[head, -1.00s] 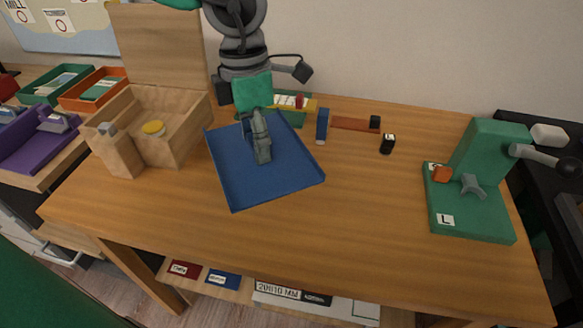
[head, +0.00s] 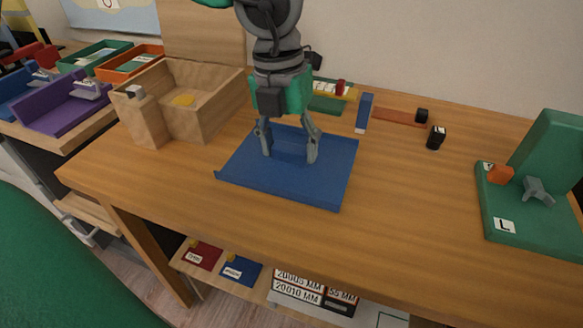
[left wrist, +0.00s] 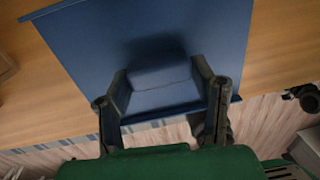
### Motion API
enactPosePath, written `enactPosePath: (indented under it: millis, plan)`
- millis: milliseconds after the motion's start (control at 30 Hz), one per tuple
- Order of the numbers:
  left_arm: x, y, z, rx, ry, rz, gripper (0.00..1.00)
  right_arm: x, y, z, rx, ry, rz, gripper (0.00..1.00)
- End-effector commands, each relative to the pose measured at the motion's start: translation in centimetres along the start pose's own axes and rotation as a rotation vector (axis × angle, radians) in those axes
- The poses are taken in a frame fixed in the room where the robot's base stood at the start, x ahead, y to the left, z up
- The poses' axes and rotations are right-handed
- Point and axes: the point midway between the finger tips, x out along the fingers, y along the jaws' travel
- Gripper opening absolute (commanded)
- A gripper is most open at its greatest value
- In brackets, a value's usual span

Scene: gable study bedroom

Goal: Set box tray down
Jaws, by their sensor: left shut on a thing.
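The blue tray (head: 255,178), a flat square with a low raised rim, is at the middle of the wooden table, right of the wooden box. My left gripper (head: 288,157) comes down over it from above, its two fingers shut on either side of a raised blue block on the tray. The left wrist view shows this block between the fingers (left wrist: 162,108), with the tray's flat floor (left wrist: 205,30) beyond. The tray looks roughly level and low over the table; I cannot tell whether its underside touches. My right gripper is not in view.
An open wooden box (head: 190,125) stands to the left. Behind the tray are a blue block (head: 364,113), a brown strip (head: 397,115) and a small black block (head: 436,138). A green stand (head: 530,215) is at the right. The table (head: 410,215) between is clear.

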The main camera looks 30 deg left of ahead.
Motion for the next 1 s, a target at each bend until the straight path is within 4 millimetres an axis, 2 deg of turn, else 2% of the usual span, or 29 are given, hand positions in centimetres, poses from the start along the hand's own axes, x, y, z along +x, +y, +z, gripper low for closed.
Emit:
enactPosePath:
  millis: [200,533,567,600,633,1000]
  plan:
    - [3.9,0.4,0.0,0.002,0.002,0.002,0.07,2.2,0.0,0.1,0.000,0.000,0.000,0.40]
    - [4.1,0.5,0.1,0.002,0.000,-0.002,0.07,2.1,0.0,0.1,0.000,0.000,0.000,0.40]
    - [4.1,0.5,0.1,0.002,0.000,-0.001,0.55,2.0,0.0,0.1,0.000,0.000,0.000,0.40]
    - [4.1,0.5,0.1,0.001,0.000,-0.002,0.69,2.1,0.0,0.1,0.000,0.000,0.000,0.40]
    - [4.1,0.5,0.1,0.001,0.000,-0.001,0.72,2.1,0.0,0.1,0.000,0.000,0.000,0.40]
    - [3.6,0.4,0.1,0.001,-0.001,0.000,0.72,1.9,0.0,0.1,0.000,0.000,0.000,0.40]
